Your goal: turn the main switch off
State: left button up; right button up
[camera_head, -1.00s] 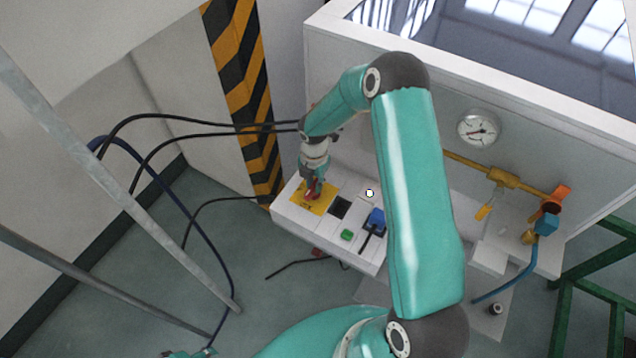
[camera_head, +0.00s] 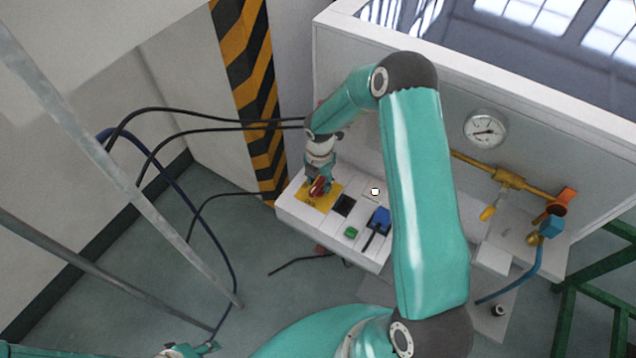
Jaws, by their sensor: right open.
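The main switch (camera_head: 318,188) is a small red handle on a yellow plate (camera_head: 325,199) at the left end of the white control panel. My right gripper (camera_head: 320,181) points down at the switch, with its fingertips at the red handle. It is open; the view is too small to tell whether the fingers touch the handle. The gripper and wrist partly hide the switch. My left gripper (camera_head: 208,347) shows only in part at the bottom edge, away from the panel, and its fingers are too small to read.
The panel also carries a black socket (camera_head: 343,205), a green button (camera_head: 351,232) and a blue plug (camera_head: 380,218). A gauge (camera_head: 485,131) and yellow pipe (camera_head: 477,163) are to the right. Black cables (camera_head: 215,128) and grey metal bars (camera_head: 120,190) stand at left.

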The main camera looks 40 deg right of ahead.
notch_tip(320, 180, up, 7)
jog(key=shift+r, duration=0.15)
dwell(0.4)
jog(key=shift+w+a, duration=0.1)
jog(key=shift+n+g+y, duration=0.3)
jog(key=shift+n+g, duration=0.2)
jog(key=shift+g, duration=0.1)
jog(key=s+a+f, duration=0.1)
jog(key=a+f, duration=0.1)
jog(key=a, duration=0.1)
jog(key=s+a+f, duration=0.1)
jog(key=a, duration=0.1)
jog(key=shift+s+f, duration=0.2)
jog(key=shift+s, duration=0.15)
jog(key=s+a+f+m+t+y, duration=0.1)
jog(key=s+a+f+m, duration=0.3)
jog(key=s+a+m, duration=0.3)
jog(key=s+a+f+m+y, duration=0.2)
jog(key=s+a+f+m, duration=0.2)
jog(key=m, duration=1.4)
jog(key=s+a, duration=0.3)
jog(key=a, duration=0.4)
jog(key=shift+s+a+f+t, duration=0.15)
jog(key=shift+s+a+t, duration=0.1)
jog(key=shift+t, duration=0.15)
